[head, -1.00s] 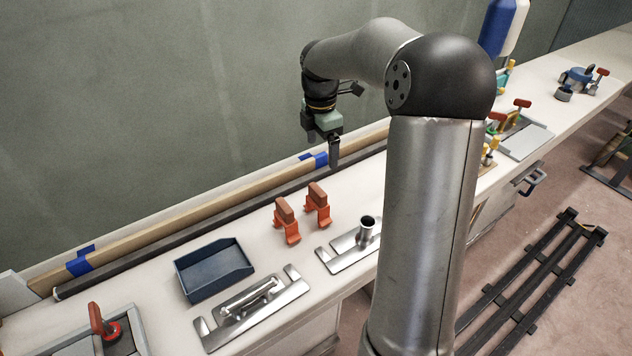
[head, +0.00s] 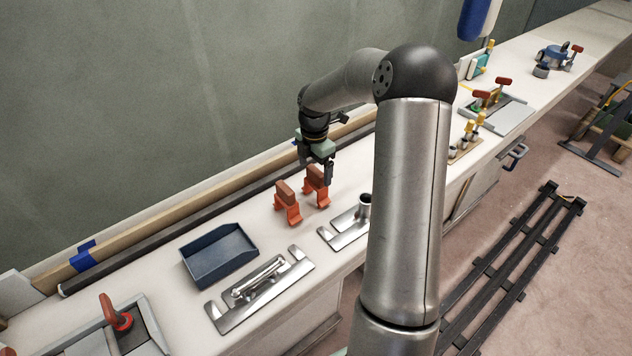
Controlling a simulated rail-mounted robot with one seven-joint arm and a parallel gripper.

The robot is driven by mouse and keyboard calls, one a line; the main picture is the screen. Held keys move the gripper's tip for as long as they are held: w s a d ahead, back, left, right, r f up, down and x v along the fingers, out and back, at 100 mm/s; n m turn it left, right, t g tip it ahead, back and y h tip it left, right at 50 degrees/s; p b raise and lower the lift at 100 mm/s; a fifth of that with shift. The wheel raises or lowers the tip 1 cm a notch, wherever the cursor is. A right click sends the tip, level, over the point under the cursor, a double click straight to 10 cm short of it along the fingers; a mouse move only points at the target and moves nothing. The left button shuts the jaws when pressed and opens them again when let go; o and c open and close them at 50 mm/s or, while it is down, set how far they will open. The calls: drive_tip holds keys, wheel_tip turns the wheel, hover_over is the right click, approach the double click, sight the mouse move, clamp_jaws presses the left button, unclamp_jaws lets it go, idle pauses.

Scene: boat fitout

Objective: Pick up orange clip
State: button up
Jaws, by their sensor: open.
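Two orange clips with brown tops stand upright side by side on the white bench in the head view. The left orange clip (head: 287,203) is free of my gripper. The right orange clip (head: 316,188) is close to my gripper (head: 325,174), which hangs fingers down and partly overlaps its upper right side in the picture. My gripper is open and empty. I cannot tell whether the fingers straddle this clip or touch it.
A dark blue tray (head: 220,256) and a steel plate with a handle (head: 260,290) lie to the left. A steel plate with an upright tube (head: 347,228) stands right of the clips. A wooden strip (head: 180,220) runs along the back.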

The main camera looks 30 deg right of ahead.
sight(316, 185)
drive_tip(key=f, duration=0.4)
drive_tip(key=shift+d+f, duration=0.2)
drive_tip(key=shift+f, duration=0.05)
drive_tip(key=shift+c, duration=0.3)
drive_tip(key=c, duration=1.1)
drive_tip(key=shift+r, duration=0.1)
